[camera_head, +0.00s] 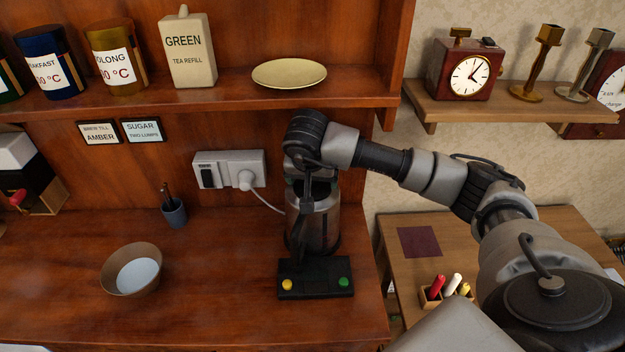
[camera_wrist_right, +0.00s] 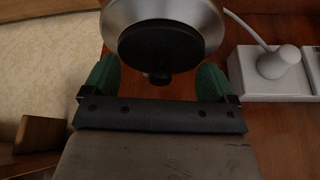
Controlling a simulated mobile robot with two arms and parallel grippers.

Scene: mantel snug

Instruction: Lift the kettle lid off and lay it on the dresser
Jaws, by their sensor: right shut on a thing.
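The steel kettle (camera_head: 322,222) stands upright on a black base (camera_head: 316,291) with a yellow and a green button, on the wooden dresser (camera_head: 225,300). My right gripper (camera_head: 308,180) points down at the kettle's top. In the right wrist view, the round black kettle lid (camera_wrist_right: 160,42) and its small knob lie between the green fingers of the right gripper (camera_wrist_right: 158,76), with steel around the black. The gripper is shut on the lid. I cannot tell whether the lid is clear of the kettle. My left gripper is not in view.
A bowl (camera_head: 131,270) and a small blue cup (camera_head: 173,212) stand on the dresser to the left. A socket (camera_head: 229,170) with a plugged cord is behind. The shelf (camera_head: 345,97) above holds a plate (camera_head: 289,74). The dresser between bowl and base is clear.

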